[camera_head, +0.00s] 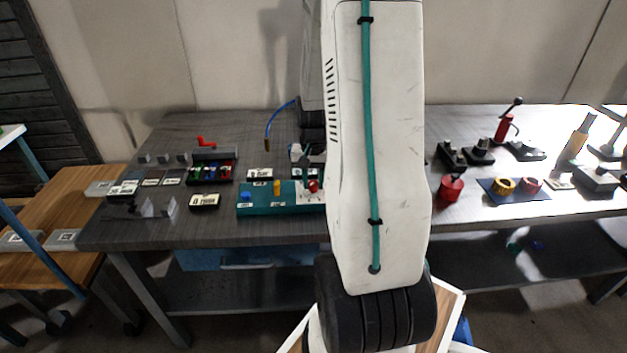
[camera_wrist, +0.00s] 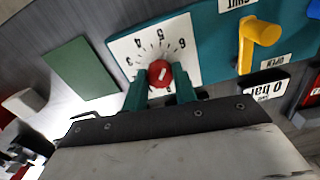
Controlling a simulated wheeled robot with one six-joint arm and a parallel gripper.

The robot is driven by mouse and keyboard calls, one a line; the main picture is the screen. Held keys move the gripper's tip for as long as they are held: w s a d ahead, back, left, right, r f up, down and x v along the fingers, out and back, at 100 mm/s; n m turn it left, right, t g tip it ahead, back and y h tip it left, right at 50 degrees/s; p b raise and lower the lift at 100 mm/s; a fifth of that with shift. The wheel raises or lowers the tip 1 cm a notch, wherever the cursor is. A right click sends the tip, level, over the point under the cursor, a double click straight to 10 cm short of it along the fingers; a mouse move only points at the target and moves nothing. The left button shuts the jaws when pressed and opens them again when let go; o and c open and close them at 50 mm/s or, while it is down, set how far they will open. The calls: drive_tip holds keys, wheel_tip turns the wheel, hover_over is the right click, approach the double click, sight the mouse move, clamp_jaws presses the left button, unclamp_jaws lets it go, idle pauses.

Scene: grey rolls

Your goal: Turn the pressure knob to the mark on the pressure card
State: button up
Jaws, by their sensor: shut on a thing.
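The two teal fingers of my gripper (camera_wrist: 161,87) are shut on the knob from both sides. A white card with "bar" on it (camera_wrist: 264,89) lies in a dark holder beside the panel; its full text is unclear. In the head view the red knob (camera_head: 313,186) shows on the teal panel (camera_head: 262,209), close to my arm.
A yellow valve handle (camera_wrist: 262,33) stands on the panel between labels, near the knob. A blue part (camera_head: 246,195) sits at the panel's left end. A bin of coloured pieces (camera_head: 211,173) is further left. A red canister (camera_head: 451,188) stands right of my arm.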

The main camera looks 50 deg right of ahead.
sight(313, 183)
drive_tip(key=o, duration=1)
drive_tip(key=shift+c, duration=0.2)
wheel_tip(313, 183, up, 8)
drive_tip(key=shift+f, duration=0.1)
